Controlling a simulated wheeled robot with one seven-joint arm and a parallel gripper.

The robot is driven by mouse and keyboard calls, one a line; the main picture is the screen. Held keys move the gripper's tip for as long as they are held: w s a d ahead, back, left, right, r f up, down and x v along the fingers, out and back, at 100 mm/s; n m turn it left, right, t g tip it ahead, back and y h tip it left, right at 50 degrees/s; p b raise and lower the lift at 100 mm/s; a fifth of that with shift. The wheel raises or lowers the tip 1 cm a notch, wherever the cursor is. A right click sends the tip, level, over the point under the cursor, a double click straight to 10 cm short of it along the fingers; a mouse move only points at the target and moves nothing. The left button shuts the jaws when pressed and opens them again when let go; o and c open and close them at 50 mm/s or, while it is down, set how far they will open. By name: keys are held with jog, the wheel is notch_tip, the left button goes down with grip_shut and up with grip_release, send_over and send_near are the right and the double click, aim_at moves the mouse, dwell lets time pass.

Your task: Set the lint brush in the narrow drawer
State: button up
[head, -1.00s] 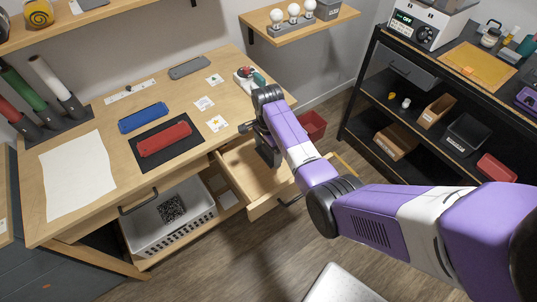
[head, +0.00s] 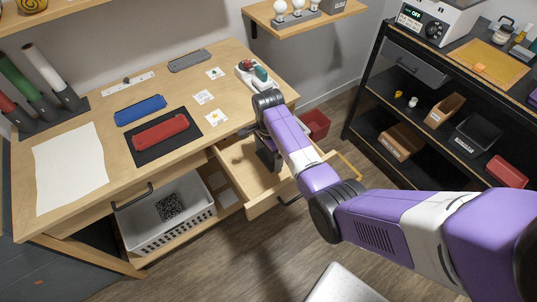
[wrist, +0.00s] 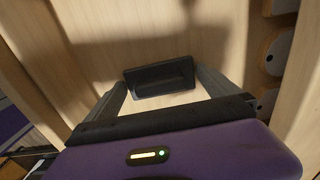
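The narrow drawer (head: 232,157) is pulled out from the desk's right side, its pale wooden inside open from above. My gripper (wrist: 160,80) is over and partly inside it. In the wrist view, a dark, roughly rectangular piece, which looks like the lint brush (wrist: 160,72), lies between my fingertips, with a finger against each end. Pale wood lies behind it; I cannot tell whether it touches the drawer floor. In the head view my arm hides most of it.
The desk (head: 85,110) holds a red case (head: 160,133) on a dark mat, a blue case (head: 140,110) and a white sheet (head: 70,168). A grey basket (head: 168,215) sits under the desk. A red bin (head: 317,124) stands behind my arm. A black shelf unit (head: 375,118) is at right.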

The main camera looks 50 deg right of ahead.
aim_at(268, 154)
notch_tip(268, 154, up, 12)
jog(key=shift+r, duration=0.15)
dwell(0.6)
dwell(0.5)
